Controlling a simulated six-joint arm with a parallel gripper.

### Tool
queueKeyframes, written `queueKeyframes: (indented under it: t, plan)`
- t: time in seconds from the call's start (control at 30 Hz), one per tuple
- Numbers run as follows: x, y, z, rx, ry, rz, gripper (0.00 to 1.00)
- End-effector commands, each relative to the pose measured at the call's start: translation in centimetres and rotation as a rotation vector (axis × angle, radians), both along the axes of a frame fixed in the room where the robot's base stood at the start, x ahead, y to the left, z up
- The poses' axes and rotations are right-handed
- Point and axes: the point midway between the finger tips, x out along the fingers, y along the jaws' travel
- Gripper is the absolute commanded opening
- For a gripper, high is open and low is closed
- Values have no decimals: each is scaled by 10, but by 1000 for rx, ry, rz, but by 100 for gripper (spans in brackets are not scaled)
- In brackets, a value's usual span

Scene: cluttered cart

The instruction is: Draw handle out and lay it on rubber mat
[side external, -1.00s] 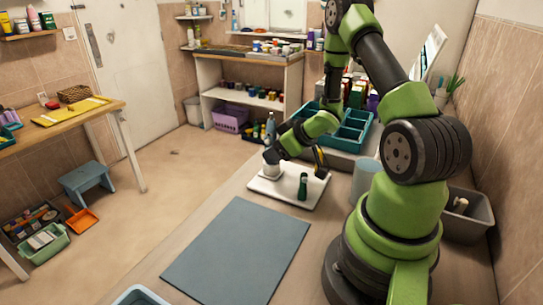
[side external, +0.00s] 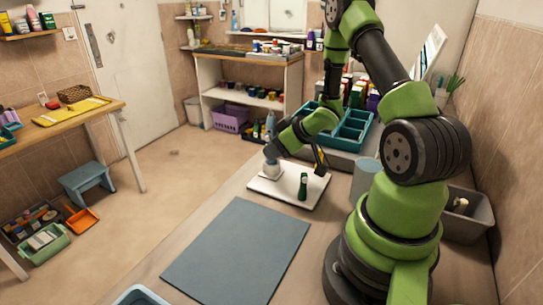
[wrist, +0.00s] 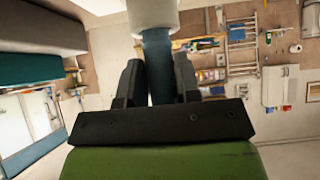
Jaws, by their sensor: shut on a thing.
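A blue-grey handle (wrist: 157,66) is between the two dark fingers of my gripper (wrist: 157,82) in the wrist view. In the side external view, the handle (side external: 270,128) stands roughly upright, with its upper part above my gripper (side external: 272,150). The gripper is shut on it. Below is a small pale holder (side external: 270,173) on a white board; it seems to be the white cylinder (wrist: 153,16) in the wrist view. I cannot tell whether the handle's lower end is still inside. The blue-grey rubber mat (side external: 238,250) lies flat and bare on the bench.
A dark green bottle (side external: 303,187) stands on the white board (side external: 284,190), close to my gripper. A grey cylinder (side external: 365,180) and a teal divided tray (side external: 352,132) are to the right and behind. A pale blue bin (side external: 143,296) is at the front edge.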

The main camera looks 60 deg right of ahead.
Motion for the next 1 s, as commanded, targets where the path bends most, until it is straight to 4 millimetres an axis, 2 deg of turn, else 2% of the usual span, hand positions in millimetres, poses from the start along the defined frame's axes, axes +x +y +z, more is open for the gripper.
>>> queueKeyframes:
  t: [1.0]
  plan:
    - [0,0,54,-1,-1,1,6]
